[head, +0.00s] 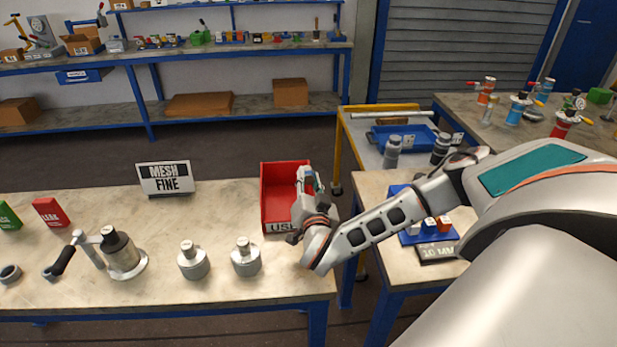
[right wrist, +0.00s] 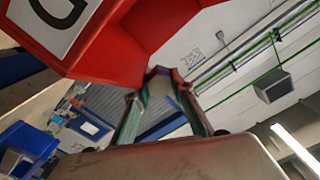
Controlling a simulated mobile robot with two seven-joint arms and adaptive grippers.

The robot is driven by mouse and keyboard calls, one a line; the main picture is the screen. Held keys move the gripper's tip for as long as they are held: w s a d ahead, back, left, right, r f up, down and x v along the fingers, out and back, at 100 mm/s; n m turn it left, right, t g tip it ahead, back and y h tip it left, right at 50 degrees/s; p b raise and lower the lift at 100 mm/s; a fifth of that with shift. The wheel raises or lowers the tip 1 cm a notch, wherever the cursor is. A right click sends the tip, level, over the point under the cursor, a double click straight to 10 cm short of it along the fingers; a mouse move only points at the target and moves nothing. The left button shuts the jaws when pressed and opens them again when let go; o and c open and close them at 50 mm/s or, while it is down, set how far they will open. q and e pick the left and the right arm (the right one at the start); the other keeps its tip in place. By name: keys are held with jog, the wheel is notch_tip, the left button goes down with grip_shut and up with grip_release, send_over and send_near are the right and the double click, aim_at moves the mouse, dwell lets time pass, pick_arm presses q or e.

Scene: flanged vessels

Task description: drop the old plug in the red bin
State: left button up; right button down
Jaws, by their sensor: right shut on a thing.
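The red bin (head: 278,192) stands at the right end of the front bench, with a white label on its front wall. My right gripper (head: 309,181) is at the bin's right side, overlapping its right wall in the head view. In the right wrist view, the red bin (right wrist: 110,45) fills the upper left, close to the fingers. The right gripper (right wrist: 160,74) is shut there on a small greyish piece (right wrist: 159,88), apparently the old plug, mostly hidden between the fingers. I cannot tell whether it is over the bin's opening. My left gripper is not in view.
A MESH FINE sign (head: 165,178) stands left of the bin. Two metal weights (head: 246,257) and a flanged vessel (head: 122,255) with a handle stand on the front bench. A blue tray (head: 405,238) with small blocks lies under my right arm on the side bench.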

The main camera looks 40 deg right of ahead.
jog(key=shift+f, duration=0.2)
jog(key=c, duration=1.7)
grip_release()
jog(key=shift+f, duration=0.1)
jog(key=shift+r, duration=0.3)
jog(key=shift+r+b+v, duration=0.15)
jog(key=shift+r+v, duration=0.05)
jog(key=shift+v, duration=2.8)
jog(key=shift+r+b+v, duration=0.15)
jog(key=shift+r+v, duration=0.05)
jog(key=shift+v, duration=2.85)
